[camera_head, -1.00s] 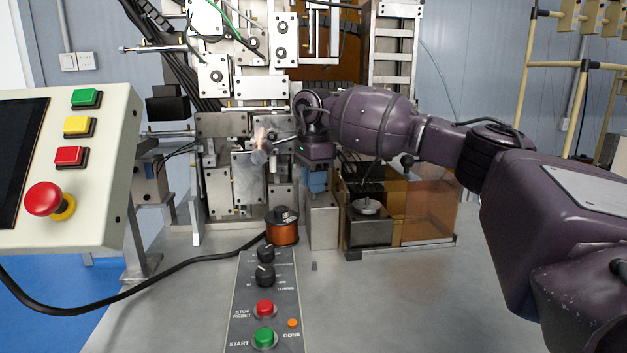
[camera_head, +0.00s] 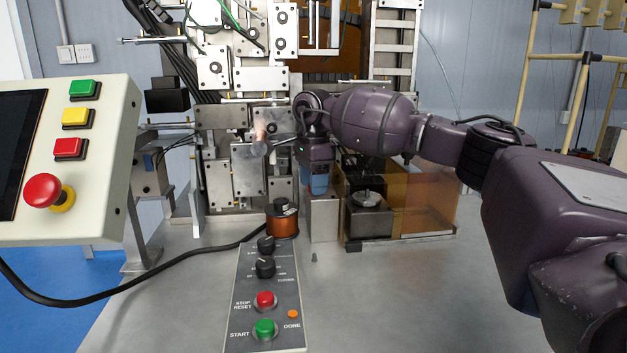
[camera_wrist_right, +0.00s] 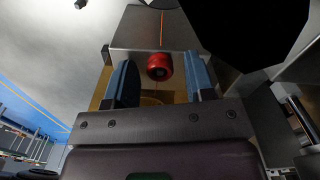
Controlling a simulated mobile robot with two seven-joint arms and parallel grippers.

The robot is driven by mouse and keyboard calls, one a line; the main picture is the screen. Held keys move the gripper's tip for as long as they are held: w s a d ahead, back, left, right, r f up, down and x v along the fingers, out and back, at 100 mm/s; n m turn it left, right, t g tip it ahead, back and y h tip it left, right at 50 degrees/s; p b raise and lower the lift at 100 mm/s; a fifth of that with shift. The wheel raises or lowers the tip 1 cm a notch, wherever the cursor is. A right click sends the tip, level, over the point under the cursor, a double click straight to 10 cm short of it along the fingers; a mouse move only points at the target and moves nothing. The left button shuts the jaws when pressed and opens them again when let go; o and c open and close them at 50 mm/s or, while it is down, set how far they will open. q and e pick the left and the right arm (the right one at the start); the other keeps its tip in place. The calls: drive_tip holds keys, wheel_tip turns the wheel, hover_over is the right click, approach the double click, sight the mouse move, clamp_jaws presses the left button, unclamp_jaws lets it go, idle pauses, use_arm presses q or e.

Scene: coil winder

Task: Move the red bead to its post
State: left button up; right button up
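The red bead (camera_wrist_right: 159,66) shows in the right wrist view, in front of a grey metal block (camera_wrist_right: 160,28). A thin orange line runs along that block towards the bead. My right gripper (camera_wrist_right: 161,80) is open, with one blue finger on each side of the bead and a visible gap on both sides. The bead's post cannot be picked out. My left gripper is in neither view.
A copper-coloured spool (camera_head: 282,223) stands left of the block. A dark stand with a silver disc (camera_head: 367,198) and amber panels (camera_head: 425,200) are on the right. A button panel (camera_head: 265,310) lies in front. The control box (camera_head: 110,190) is at left. The right front table is clear.

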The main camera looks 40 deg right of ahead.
drive_tip(key=shift+o, duration=0.3)
wheel_tip(320, 180, up, 11)
drive_tip(key=p, duration=0.1)
idle(0.4)
drive_tip(key=shift+f, duration=0.1)
idle(0.4)
